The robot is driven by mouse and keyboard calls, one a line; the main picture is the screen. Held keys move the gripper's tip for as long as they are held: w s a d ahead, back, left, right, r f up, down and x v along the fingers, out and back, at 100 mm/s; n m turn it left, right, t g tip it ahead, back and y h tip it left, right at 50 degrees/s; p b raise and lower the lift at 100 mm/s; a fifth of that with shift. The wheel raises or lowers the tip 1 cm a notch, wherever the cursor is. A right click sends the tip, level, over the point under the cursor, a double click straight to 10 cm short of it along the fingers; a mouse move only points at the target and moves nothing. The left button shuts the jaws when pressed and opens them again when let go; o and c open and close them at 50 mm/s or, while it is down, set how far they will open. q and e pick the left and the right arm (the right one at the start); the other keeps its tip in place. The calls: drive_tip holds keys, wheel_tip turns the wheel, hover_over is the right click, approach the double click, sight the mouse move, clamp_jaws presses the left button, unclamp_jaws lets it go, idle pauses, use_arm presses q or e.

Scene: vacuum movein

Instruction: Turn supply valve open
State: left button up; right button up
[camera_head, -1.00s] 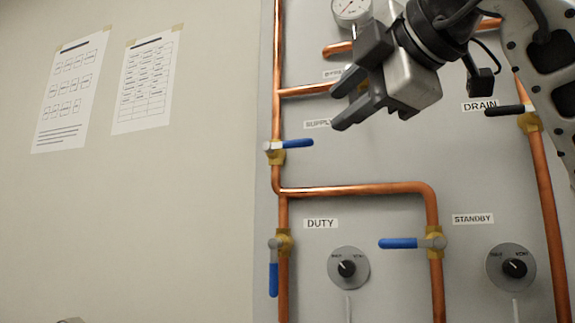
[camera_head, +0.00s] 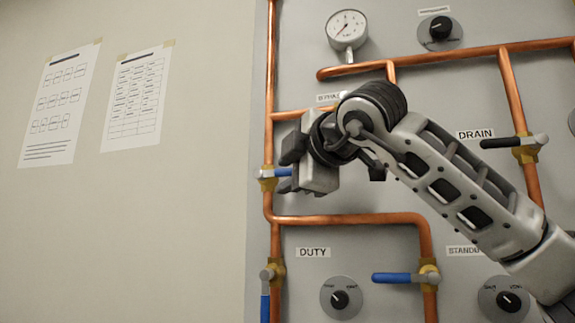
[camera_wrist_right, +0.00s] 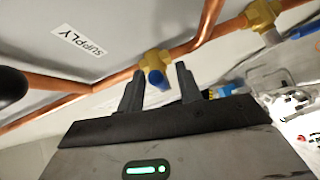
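The supply valve is a brass body (camera_head: 267,180) on the left vertical copper pipe, with a blue lever (camera_head: 284,172) pointing right, across the pipe. Its brass body (camera_wrist_right: 153,60) and blue lever (camera_wrist_right: 158,78) also show in the right wrist view, beside the SUPPLY label (camera_wrist_right: 79,41). My right gripper (camera_head: 288,168) is open at the lever, one finger above and one below it. In the right wrist view the two fingers (camera_wrist_right: 160,88) stand apart with the lever between them, with gaps on both sides. My gripper hides part of the lever in the head view. My left gripper is out of view.
Below are the duty valve (camera_head: 267,276) with its lever down and the standby valve (camera_head: 428,276) with its lever left. The drain valve (camera_head: 525,150) has a black lever. A gauge (camera_head: 347,29) and copper pipes surround my arm. Bare wall (camera_head: 190,220) lies left.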

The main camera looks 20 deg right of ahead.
drive_tip(key=shift+w, duration=0.25)
clamp_jaws()
